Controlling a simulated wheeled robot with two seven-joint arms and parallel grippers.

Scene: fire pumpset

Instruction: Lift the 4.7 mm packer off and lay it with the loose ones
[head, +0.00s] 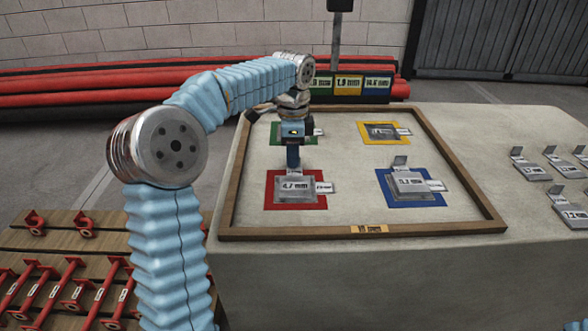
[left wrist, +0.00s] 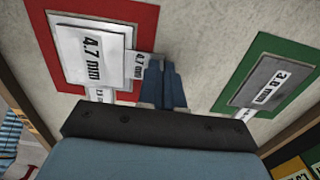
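The 4.7 mm packer (head: 295,188) is a grey plate at the red square (head: 270,203) in the framed tray. In the left wrist view the packer (left wrist: 88,55) shows at upper left, with its small labelled tab (left wrist: 138,62) reaching the fingertips. My left gripper (head: 293,163) points down at the packer's back edge and hides the tab in the head view. In the left wrist view the fingers (left wrist: 162,70) are nearly together, apparently shut on the tab. Any gap under the packer is unclear. The loose packers (head: 531,171) lie on the table at right. My right gripper is out of view.
A wooden rim (head: 470,227) surrounds the tray. Other packers sit on the blue (head: 408,186), yellow (head: 382,132) and green squares; the green one (left wrist: 265,85) is near my gripper. Bare tabletop (head: 480,130) lies between the rim and loose packers.

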